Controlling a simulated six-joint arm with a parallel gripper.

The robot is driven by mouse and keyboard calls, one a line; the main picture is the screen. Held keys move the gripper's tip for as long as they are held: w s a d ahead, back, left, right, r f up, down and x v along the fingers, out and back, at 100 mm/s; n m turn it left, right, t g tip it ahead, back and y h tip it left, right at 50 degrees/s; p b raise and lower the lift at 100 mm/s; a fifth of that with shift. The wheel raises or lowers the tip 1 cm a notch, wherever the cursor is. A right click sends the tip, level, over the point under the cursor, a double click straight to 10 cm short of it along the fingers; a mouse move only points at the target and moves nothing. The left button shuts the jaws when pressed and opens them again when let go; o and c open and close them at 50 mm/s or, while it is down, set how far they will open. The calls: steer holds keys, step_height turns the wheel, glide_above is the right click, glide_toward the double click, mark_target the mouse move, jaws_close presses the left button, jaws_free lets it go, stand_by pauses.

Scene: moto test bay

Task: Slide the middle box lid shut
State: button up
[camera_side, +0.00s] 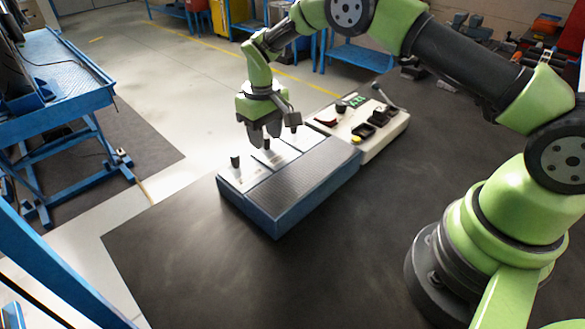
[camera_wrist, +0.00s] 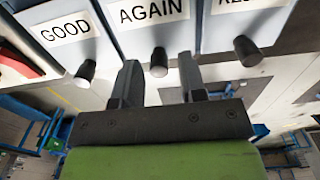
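A blue box unit (camera_side: 290,208) with a dark ribbed top stands on the dark mat, with a row of pale lids along its far left side. In the wrist view the middle lid (camera_wrist: 138,38) is labelled AGAIN and carries a dark knob (camera_wrist: 158,62). The left lid (camera_wrist: 50,12) reads GOOD; the right lid's label is cut off. My gripper (camera_wrist: 160,65) points at the row, fingers apart and empty. The middle knob appears between the fingertips in this view; the depth gap is unclear. In the side view my gripper (camera_side: 264,136) hangs over the lids and hides part of them.
A pale control panel (camera_side: 386,138) with switches, a yellow button and a green display stands right behind the box unit. The mat (camera_side: 180,270) in front is clear. A blue workbench (camera_side: 60,75) stands at the left, apart from the mat.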

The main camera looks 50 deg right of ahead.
steer(key=shift+r, duration=3.5)
steer(key=shift+r, duration=0.25)
step_height(320, 180, up, 10)
steer(key=m+t, duration=0.1)
steer(key=t, duration=0.1)
glide_above(280, 156)
steer(key=s+r+t+y, duration=0.1)
steer(key=s+r, duration=0.6)
steer(key=s+m+t+y, duration=0.1)
steer(key=s+m+t, duration=0.2)
steer(key=s, duration=1.4)
steer(key=shift+a+r+t, duration=0.3)
steer(key=shift+a+t, duration=0.1)
steer(key=shift+t, duration=0.2)
